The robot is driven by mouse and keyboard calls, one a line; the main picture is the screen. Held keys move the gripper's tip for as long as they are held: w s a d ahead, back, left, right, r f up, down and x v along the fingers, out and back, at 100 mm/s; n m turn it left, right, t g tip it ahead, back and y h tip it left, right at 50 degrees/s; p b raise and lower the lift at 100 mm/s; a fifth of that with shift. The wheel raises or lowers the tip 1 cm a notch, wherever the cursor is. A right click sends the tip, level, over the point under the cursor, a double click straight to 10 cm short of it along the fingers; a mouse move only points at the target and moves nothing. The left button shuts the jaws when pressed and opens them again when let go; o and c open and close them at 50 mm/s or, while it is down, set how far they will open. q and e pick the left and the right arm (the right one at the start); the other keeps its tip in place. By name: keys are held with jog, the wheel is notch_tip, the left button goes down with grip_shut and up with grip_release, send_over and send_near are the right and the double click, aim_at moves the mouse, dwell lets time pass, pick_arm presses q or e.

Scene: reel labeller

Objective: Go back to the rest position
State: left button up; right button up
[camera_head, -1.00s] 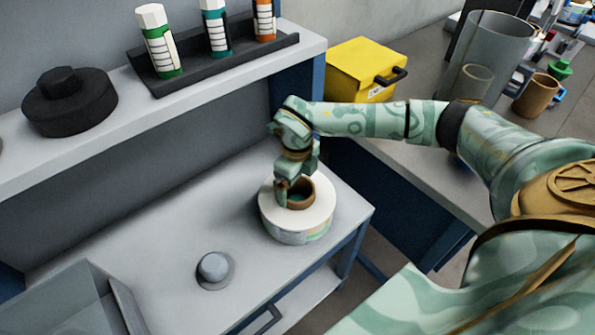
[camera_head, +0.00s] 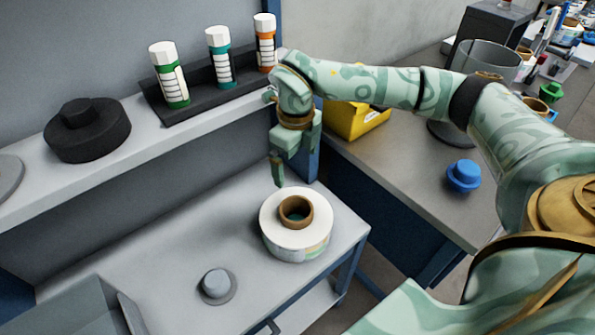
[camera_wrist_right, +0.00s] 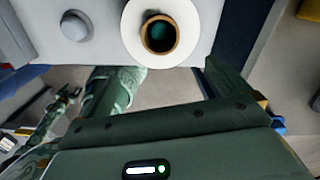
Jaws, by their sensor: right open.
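My right gripper (camera_head: 279,178) is open and empty. It hangs with its fingers pointing down, above and apart from the white label reel (camera_head: 305,240). The reel lies flat on the grey bench (camera_head: 165,260) and has a brown core (camera_head: 296,211). In the right wrist view the reel (camera_wrist_right: 133,30) and its core (camera_wrist_right: 159,34) show at the top, clear of the gripper. A patterned arm, seemingly my left, shows small at the left of that view; its jaw state is unclear. The left gripper is outside the head view.
A grey knob on a round base (camera_head: 217,284) stands left of the reel. The shelf holds a black lidded disc (camera_head: 88,130) and a dark rack (camera_head: 205,97) with three labelled tubes. A yellow box (camera_head: 355,121) and a blue knob (camera_head: 463,175) are on the right-hand counter.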

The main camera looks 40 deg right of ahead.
jog(key=shift+r, duration=0.4)
